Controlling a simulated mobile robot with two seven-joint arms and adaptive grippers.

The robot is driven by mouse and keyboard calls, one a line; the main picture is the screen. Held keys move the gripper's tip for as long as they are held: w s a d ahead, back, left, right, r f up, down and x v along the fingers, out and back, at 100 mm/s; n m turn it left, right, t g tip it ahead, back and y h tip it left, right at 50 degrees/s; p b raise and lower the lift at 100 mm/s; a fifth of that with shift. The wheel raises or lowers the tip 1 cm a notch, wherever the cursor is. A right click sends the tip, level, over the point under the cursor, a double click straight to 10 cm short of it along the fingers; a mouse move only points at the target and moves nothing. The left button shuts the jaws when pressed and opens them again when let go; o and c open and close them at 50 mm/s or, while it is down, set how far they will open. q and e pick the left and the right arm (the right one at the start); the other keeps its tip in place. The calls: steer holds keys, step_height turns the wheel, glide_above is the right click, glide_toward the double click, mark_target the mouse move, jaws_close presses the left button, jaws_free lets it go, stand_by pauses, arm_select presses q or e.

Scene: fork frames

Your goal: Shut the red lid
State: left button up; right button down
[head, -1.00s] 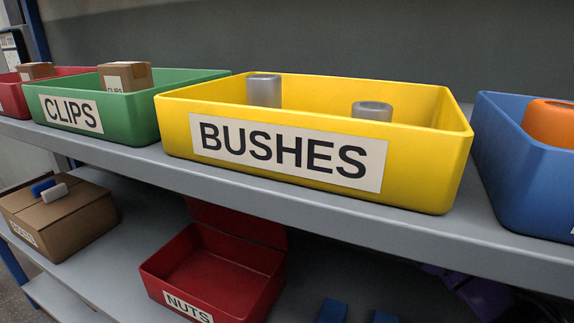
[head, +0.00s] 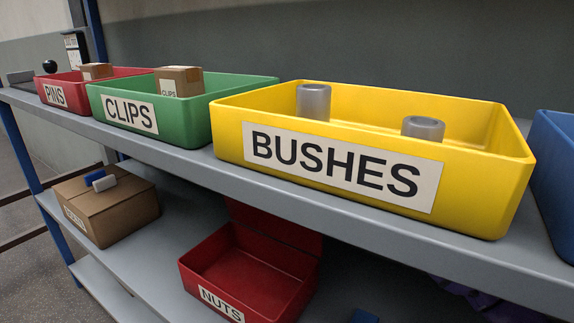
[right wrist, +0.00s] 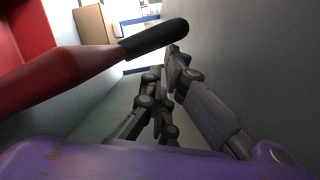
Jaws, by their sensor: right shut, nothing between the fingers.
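The open red box labelled NUTS (head: 215,303) stands on the lower shelf in the head view and looks empty inside. Its red lid (head: 275,231) stands raised along the back edge, its top in the shadow of the upper shelf. In the right wrist view my right gripper (right wrist: 168,78) is shut with nothing between its fingers. A red surface (right wrist: 20,30) and a red bar with a black end (right wrist: 155,40) are close on its left; I cannot tell which part of the box or lid they are. Neither gripper can be made out in the head view.
The upper shelf edge (head: 330,225) overhangs the red box. Above are a yellow BUSHES bin (head: 480,205), a green CLIPS bin (head: 180,128), a red PINS bin (head: 73,96) and a blue bin (head: 556,180). A cardboard box (head: 110,215) stands left of the red box, with shelf between.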

steer(key=shift+s, duration=0.1)
steer(key=s+a+f+n+h+b, duration=0.25)
steer(key=s+a+f+n, duration=0.25)
steer(key=s+a+n, duration=0.45)
arm_select(q)
step_height(320, 180, down, 7)
steer(key=s+a+b, duration=0.1)
steer(key=s+b, duration=0.1)
steer(key=b, duration=0.2)
steer(key=shift+s+a+m+g+b, duration=0.25)
steer(key=shift+a+m+g+b, duration=0.05)
steer(key=shift+a+g+b, duration=0.1)
arm_select(e)
steer(key=s+a+f+n, duration=0.2)
steer(key=s+f, duration=0.5)
steer(key=f, duration=0.4)
steer(key=shift+a+f+n+h, duration=0.2)
steer(key=shift+a+n+h, duration=0.2)
steer(key=shift+n, duration=0.45)
arm_select(q)
steer(key=shift+f, duration=0.1)
arm_select(e)
steer(key=shift+d+r, duration=0.1)
